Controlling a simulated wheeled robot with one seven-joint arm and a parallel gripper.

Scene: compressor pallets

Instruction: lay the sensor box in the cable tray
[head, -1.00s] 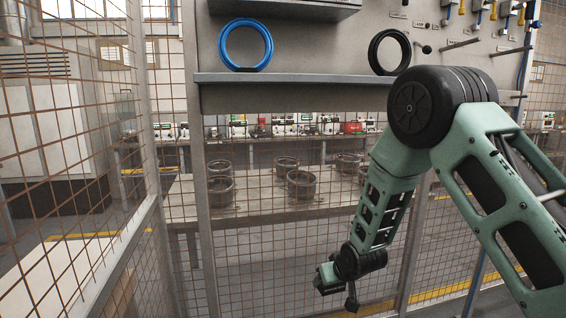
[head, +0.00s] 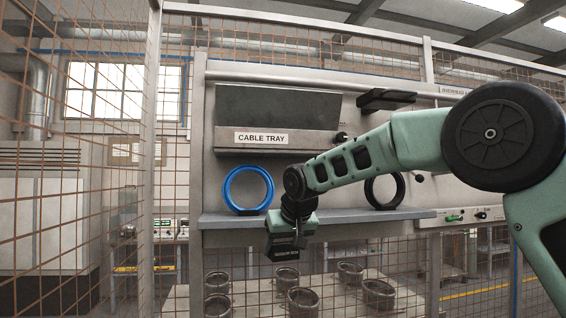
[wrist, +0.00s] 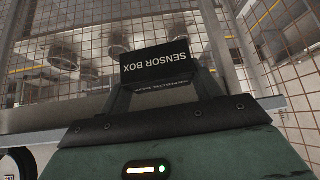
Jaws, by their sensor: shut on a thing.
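My gripper (head: 287,243) hangs in front of the grey shelf in the head view, pointing down, below and slightly right of the cable tray. It is shut on the sensor box (wrist: 158,66), a small black box lettered "SENSOR BOX", which shows between the fingers in the wrist view. In the head view the sensor box (head: 285,254) is small and dark at the gripper's lower end. The cable tray (head: 224,142) is a grey wall-mounted trough with a "CABLE TRAY" label, fixed high on the panel. Its inside is hidden from this low angle.
A blue ring (head: 231,200) and a black ring (head: 371,194) stand on the shelf (head: 226,221) under the tray. A dark bracket (head: 386,99) juts out right of the tray. Mesh fencing (head: 75,220) stands at left.

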